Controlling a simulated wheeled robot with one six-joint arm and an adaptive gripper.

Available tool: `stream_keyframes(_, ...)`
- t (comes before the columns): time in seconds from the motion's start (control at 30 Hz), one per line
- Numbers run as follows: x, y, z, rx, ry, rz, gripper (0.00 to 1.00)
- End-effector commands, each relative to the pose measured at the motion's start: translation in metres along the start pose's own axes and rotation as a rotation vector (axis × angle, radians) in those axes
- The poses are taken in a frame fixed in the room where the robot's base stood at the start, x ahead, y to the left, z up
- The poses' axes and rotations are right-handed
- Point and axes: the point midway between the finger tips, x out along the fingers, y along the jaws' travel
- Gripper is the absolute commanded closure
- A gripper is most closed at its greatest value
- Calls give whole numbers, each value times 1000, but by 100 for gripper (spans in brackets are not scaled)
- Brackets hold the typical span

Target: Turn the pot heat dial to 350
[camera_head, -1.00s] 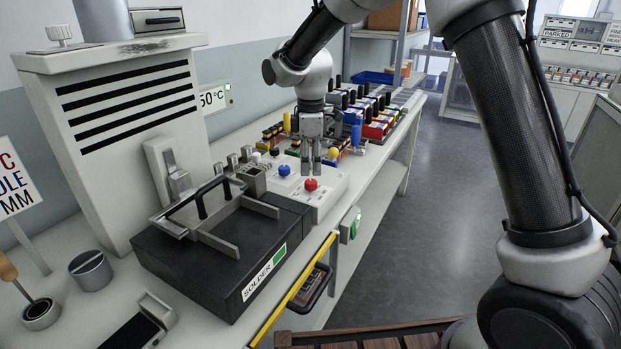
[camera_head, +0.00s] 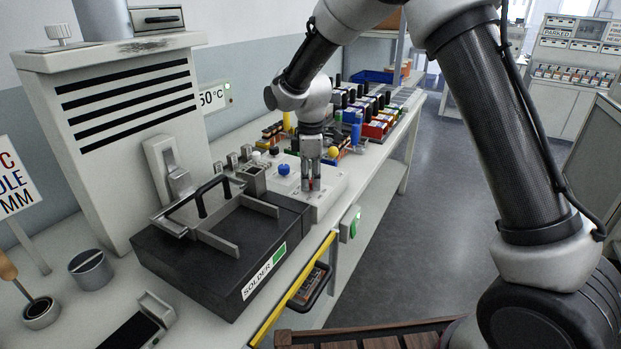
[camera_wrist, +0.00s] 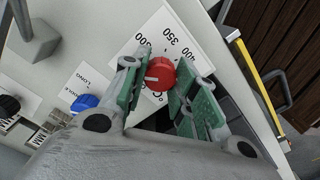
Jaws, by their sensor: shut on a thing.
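The red heat dial (camera_wrist: 161,73) shows in the wrist view on a white plate (camera_wrist: 150,30) with 350 and 400 printed above and right of it. A third number at upper left is partly hidden. The dial's short white mark lies left of its centre, away from the 350. My gripper (camera_wrist: 166,76) is shut on the dial, with a green-padded finger on each side. In the head view my gripper (camera_head: 312,184) points straight down over the white panel, and its fingers hide most of the dial.
The dark solder pot (camera_head: 220,255) is in front at left. Bottles and coloured bins stand further back. The aisle on the right is clear.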

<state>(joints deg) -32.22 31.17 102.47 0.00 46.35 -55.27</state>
Motion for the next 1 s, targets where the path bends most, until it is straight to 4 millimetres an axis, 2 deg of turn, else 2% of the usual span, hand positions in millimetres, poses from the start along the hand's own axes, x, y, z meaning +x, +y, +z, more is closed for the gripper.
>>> stream_keyframes(0.23, 0, 0, 0, 20, 0, 0, 95)
stream_keyframes(0.47, 0, 0, 0, 124, 0, 1, 95)
stream_keyframes(1.0, 0, 0, 0, 611, 1, 1, 95)
